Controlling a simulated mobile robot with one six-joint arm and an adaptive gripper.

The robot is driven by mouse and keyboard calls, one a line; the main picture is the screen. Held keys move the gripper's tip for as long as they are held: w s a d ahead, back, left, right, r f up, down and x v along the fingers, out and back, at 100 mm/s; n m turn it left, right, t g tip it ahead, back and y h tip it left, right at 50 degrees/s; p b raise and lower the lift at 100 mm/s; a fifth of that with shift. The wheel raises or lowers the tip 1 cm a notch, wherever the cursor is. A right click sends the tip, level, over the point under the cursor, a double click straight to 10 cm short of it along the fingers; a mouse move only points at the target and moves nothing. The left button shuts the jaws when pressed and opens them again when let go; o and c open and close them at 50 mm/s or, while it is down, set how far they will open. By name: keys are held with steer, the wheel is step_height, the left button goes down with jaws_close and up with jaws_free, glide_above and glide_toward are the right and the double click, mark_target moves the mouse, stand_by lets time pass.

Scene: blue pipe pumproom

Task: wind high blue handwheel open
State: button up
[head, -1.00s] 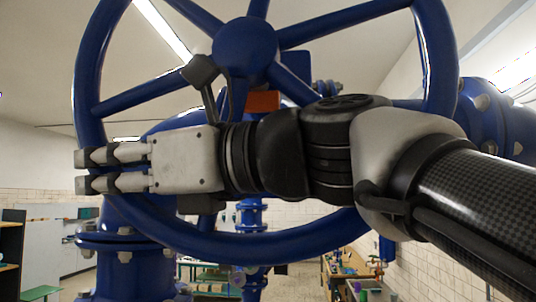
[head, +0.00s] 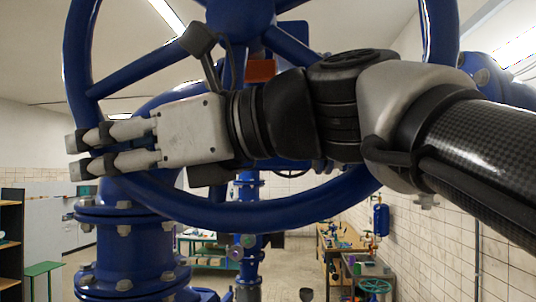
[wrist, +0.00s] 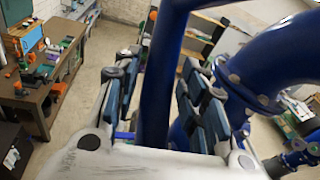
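The high blue handwheel (head: 274,218) fills the upper middle of the head view, with its hub (head: 240,14) at the top edge and spokes running out to the rim. My gripper (head: 73,157) is at the lower left of the rim, its two fingers pointing left and parted. In the wrist view a blue bar of the wheel (wrist: 157,75) passes between the fingers of my gripper (wrist: 158,100). Narrow gaps seem to show beside the bar, so the fingers look open around it. The gripper hides part of the rim in the head view.
A flanged blue pipe (head: 123,245) stands below the wheel on the left. A workbench with tools (head: 340,238) stands at the lower right, before a tiled wall. A green stool (head: 43,270) is at the lower left. Open floor lies between.

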stand_by(0.3)
steer(key=v, duration=1.2)
